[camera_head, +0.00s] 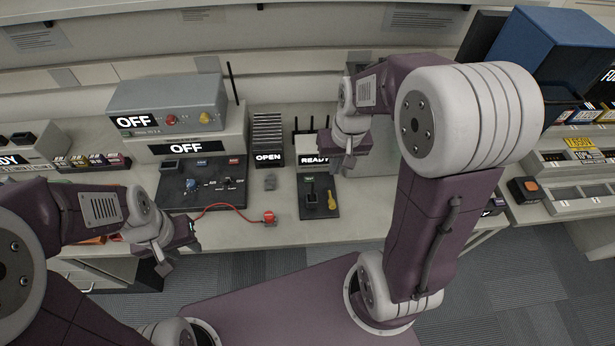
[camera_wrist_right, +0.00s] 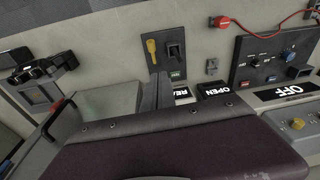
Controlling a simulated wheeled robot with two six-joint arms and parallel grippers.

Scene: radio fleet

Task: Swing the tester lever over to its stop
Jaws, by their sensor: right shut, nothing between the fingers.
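The tester is a dark plate (camera_head: 320,183) on the bench, with a black socket block (camera_head: 311,200) and a yellow lever (camera_head: 331,199) at its right. In the right wrist view the yellow lever (camera_wrist_right: 152,46) stands at the left of the socket block (camera_wrist_right: 174,51). My right gripper (camera_head: 341,166) is shut and empty, just behind the plate and in front of the READY sign (camera_head: 314,159), apart from the lever. My left gripper (camera_head: 176,250) is open and empty near the bench's front edge, left of the red button.
A dark control panel (camera_head: 205,184) with a blue knob lies to the left, a red cable running to a red button (camera_head: 269,217). A grey OFF box (camera_head: 168,105) and an OPEN rack (camera_head: 267,140) stand behind. The bench in front of the tester is clear.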

